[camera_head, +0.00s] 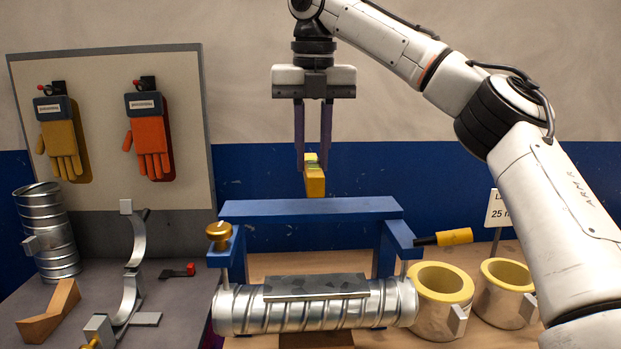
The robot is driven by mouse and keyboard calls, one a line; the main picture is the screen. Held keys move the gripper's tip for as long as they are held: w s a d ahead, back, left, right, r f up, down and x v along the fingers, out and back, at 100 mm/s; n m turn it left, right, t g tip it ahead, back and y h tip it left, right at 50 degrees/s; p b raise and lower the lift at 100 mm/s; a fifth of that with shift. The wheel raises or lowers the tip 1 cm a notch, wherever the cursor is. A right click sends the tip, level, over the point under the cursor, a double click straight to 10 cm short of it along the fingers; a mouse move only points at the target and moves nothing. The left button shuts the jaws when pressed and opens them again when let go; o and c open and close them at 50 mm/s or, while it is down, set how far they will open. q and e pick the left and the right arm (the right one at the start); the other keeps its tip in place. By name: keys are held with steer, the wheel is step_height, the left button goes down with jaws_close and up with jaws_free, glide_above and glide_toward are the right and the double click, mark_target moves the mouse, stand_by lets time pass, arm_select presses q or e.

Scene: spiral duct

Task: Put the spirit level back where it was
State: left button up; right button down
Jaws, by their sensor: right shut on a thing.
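My right gripper (312,165) hangs down from the arm that comes in from the right. It is shut on the yellow spirit level (315,183), with a small greenish patch near its top between the fingers. The level is seen nearly end-on and is held in the air above the blue frame (310,208). Below it, a ribbed silver spiral duct (245,312) lies across the bench, with a dark grey plate (315,287) on top. My left gripper is not in view.
Two yellow-rimmed metal collars (442,283) stand at the right by a sign (497,208). A board (105,100) with two gloves stands at the back left. On the grey surface are an upright duct piece (48,230), curved brackets (132,270), a wooden block (48,313) and a red-black tool (178,271).

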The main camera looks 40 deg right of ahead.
mark_target(312, 164)
steer(key=shift+f, duration=2.3)
steer(key=c, duration=1.5)
jaws_free()
steer(key=shift+c, duration=0.2)
steer(key=r, duration=0.8)
steer(key=s+a+r, duration=0.1)
steer(key=r, duration=0.3)
steer(key=shift+r, duration=0.15)
